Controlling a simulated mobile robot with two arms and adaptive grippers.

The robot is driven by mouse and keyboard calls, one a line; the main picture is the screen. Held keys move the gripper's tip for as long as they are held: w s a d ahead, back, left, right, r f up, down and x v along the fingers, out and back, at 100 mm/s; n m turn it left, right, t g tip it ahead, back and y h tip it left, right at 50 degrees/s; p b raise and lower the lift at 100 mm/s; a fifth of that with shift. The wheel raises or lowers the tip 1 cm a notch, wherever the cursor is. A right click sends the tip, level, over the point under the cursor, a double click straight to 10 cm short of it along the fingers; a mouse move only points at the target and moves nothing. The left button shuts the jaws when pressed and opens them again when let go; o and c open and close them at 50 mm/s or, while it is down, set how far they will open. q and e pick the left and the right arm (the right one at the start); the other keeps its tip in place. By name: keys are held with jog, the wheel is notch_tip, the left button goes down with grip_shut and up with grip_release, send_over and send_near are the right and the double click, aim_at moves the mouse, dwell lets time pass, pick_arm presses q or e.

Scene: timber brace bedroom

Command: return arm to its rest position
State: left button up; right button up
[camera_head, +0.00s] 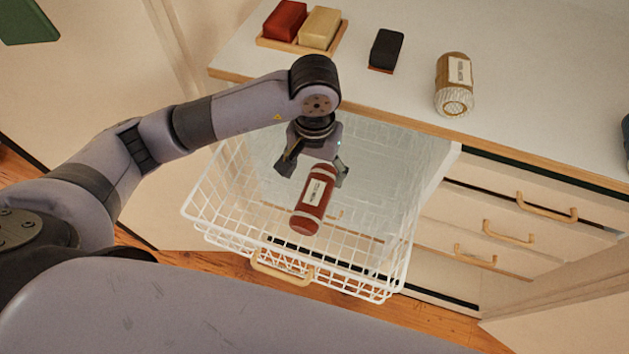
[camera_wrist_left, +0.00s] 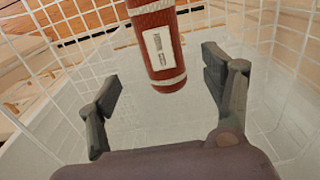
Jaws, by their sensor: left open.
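My left arm comes in from the left in the head view, and its gripper (camera_head: 314,168) is over the white wire basket (camera_head: 230,205). The gripper is open, and its two fingers show apart in the left wrist view (camera_wrist_left: 165,95). A dark red bottle with a white label (camera_head: 313,200) is in the basket area just beyond the fingers. In the left wrist view the red bottle (camera_wrist_left: 160,50) shows ahead of the fingertips, with gaps on both sides. I cannot tell whether it touches the basket floor. My right gripper is not in view.
The basket is pulled out below a white counter (camera_head: 400,100). On the counter are a wooden tray (camera_head: 262,42) with red and cream blocks, a black item (camera_head: 386,48) and a brown bottle (camera_head: 454,82). Drawers with wooden handles (camera_head: 508,232) are on the right.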

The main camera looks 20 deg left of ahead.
pick_arm(q)
jog(key=shift+r, duration=0.45)
